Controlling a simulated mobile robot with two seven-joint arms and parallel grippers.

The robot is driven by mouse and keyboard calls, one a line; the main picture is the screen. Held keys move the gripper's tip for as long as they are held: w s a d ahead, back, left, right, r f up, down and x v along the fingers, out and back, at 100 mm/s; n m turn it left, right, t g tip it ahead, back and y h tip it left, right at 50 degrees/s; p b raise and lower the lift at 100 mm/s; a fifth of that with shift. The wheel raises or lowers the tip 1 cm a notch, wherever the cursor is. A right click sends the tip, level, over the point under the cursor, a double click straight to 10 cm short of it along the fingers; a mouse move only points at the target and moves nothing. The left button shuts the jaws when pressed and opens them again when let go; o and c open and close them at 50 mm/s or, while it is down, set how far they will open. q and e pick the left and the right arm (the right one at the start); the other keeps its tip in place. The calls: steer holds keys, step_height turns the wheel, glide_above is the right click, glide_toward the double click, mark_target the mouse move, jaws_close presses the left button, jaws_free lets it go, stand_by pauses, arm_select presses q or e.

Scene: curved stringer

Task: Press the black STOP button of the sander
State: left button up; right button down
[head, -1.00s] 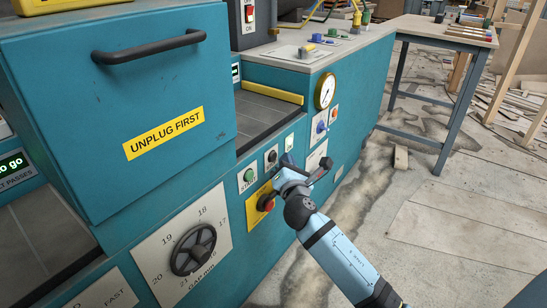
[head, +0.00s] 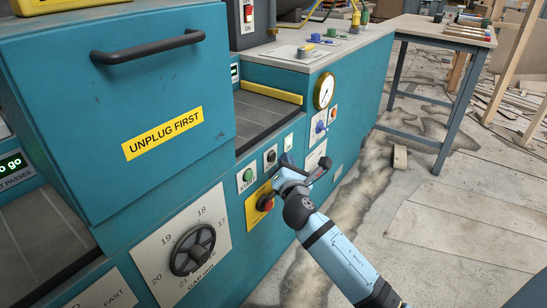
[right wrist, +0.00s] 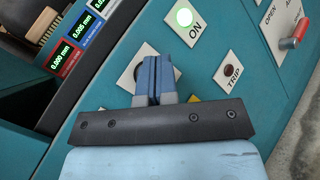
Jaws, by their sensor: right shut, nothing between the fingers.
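The black STOP button (head: 271,156) sits on a small white plate on the sander's teal front, between the green START button (head: 248,175) and the ON lamp (head: 288,142). My right gripper (head: 287,160) is shut and empty, close to the panel just right of and slightly below the STOP button in the head view. Contact cannot be told. The ON lamp (right wrist: 184,17) glows green. My left gripper is not in view.
A red emergency knob (head: 266,202) on a yellow plate is just below my right gripper. The gap handwheel (head: 193,250) is lower left. A TRIP button (right wrist: 228,77) and a red-tipped lever (right wrist: 298,32) are to the right.

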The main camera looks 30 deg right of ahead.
steer(key=shift+w, duration=0.1)
stand_by(0.6)
steer(key=shift+w+a, duration=0.2)
steer(key=shift+w, duration=0.1)
steer(key=shift+w+a, duration=0.15)
steer(key=shift+w, duration=0.2)
stand_by(0.7)
steer(key=shift+p, duration=0.3)
steer(key=shift+s+d+p, duration=0.3)
steer(key=shift+s+d, duration=0.05)
steer(key=shift+s, duration=0.4)
steer(key=shift+s, duration=0.1)
steer(key=s, duration=0.1)
steer(key=s+d, duration=0.1)
steer(key=s, duration=0.1)
steer(key=s+d+p, duration=0.1)
steer(key=shift+s, duration=0.2)
